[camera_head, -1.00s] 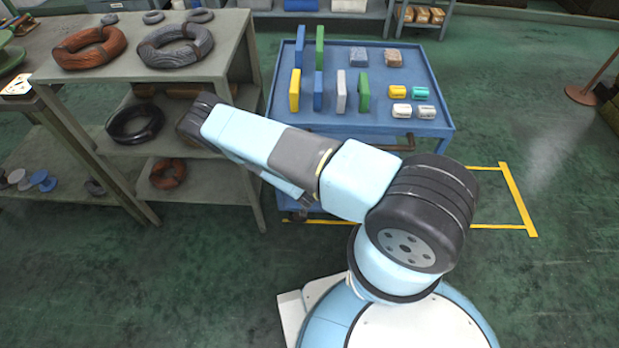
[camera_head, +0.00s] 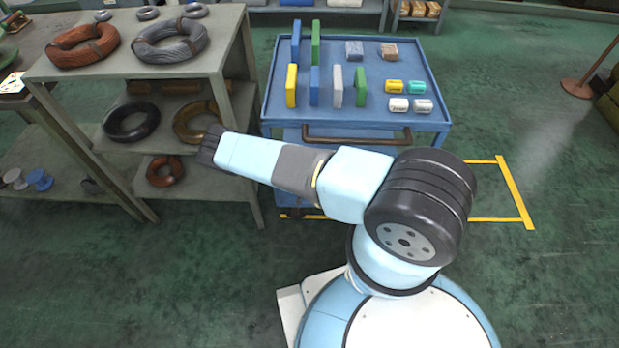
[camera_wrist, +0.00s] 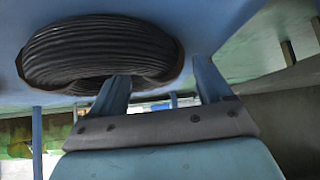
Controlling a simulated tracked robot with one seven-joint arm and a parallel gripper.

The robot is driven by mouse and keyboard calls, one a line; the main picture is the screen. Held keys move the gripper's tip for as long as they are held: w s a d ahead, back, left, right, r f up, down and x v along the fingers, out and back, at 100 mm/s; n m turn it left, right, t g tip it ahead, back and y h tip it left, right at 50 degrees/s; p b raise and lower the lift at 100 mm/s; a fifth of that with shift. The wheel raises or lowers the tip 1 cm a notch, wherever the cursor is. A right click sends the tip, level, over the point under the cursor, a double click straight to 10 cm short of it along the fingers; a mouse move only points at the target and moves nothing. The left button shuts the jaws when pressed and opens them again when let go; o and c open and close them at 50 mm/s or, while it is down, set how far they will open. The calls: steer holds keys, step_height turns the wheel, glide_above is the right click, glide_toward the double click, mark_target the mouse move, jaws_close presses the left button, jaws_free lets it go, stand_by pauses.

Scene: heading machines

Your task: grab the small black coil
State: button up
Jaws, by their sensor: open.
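A black coil (camera_head: 131,138) lies on the middle shelf of the grey rack, left of my arm. A dark ribbed coil (camera_wrist: 100,45) fills the upper left of the wrist view, against a blue surface; I cannot tell for sure whether it is the same coil. My gripper (camera_wrist: 163,82) is open, with its two blue fingers apart. The left finger overlaps the coil's lower right edge in the picture; contact cannot be told.
The rack (camera_head: 120,71) also holds a copper coil (camera_head: 62,55) and a grey coil (camera_head: 150,55) on top, a brownish-yellow coil (camera_head: 184,127) beside the black one, and a small copper coil (camera_head: 155,178) below. A blue trolley (camera_head: 350,120) with blocks stands right of the rack.

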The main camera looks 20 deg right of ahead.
steer(key=shift+x, duration=0.9)
steer(key=shift+c, duration=0.4)
steer(key=c, duration=1.3)
steer(key=shift+r, duration=0.1)
steer(key=shift+c, duration=0.2)
